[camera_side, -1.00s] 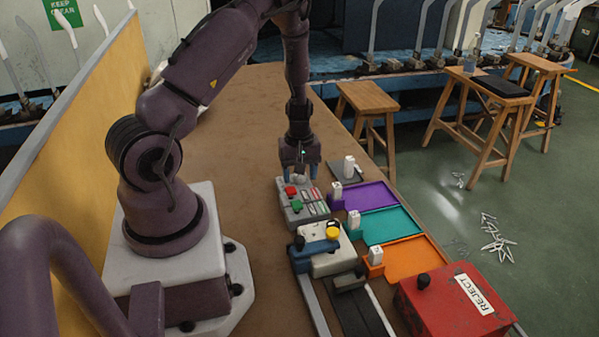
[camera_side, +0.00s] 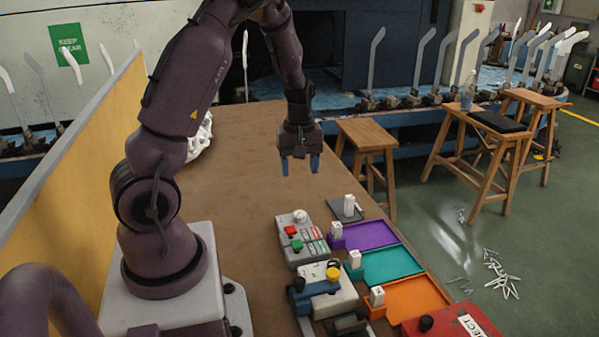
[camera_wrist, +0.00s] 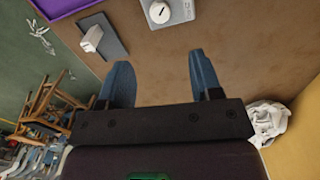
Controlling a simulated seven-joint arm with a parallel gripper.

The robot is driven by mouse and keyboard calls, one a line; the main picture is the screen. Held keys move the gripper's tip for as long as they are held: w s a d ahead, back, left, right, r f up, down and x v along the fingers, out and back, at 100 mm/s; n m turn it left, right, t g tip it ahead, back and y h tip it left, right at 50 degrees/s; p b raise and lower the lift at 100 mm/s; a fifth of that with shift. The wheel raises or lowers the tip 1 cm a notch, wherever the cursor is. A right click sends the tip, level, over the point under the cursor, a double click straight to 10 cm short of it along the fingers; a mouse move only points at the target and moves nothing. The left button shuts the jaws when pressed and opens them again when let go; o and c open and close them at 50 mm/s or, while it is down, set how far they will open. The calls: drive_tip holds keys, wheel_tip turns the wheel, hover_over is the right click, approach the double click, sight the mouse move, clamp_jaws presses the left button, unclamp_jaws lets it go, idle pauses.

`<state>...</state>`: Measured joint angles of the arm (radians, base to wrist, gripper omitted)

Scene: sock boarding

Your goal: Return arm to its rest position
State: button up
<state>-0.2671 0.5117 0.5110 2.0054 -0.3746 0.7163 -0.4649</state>
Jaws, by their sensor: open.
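My gripper (camera_side: 300,165) hangs above the brown table (camera_side: 240,150), jaws apart and empty, with blue fingertips. In the wrist view my gripper (camera_wrist: 160,85) shows two blue fingers with a gap between them and only bare table behind. The grey control box (camera_side: 303,245) with red and green buttons and a white knob stands nearer the camera, below and apart from the gripper. Part of that control box (camera_wrist: 180,10) shows at the top of the wrist view.
Purple (camera_side: 370,235), teal (camera_side: 392,264) and orange (camera_side: 415,297) trays line the table's right edge. A red reject box (camera_side: 455,325) stands at the front. A yellow panel (camera_side: 75,180) borders the left. White crumpled cloth (camera_side: 200,140) lies behind my arm. The far tabletop is clear.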

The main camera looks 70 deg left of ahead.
idle(0.3)
drive_tip(key=s+d+r+m+t, duration=0.2)
drive_tip(key=s+d+r+m, duration=0.2)
drive_tip(key=d+r+m, duration=0.4)
drive_tip(key=s+d+r+m+t, duration=0.3)
drive_tip(key=d+r+m, duration=0.6)
drive_tip(key=d, duration=0.6)
wheel_tip(320, 180, up, 2)
drive_tip(key=shift+s+d+r+t, duration=0.1)
drive_tip(key=shift+s+d+t, duration=0.2)
drive_tip(key=shift+s, duration=0.5)
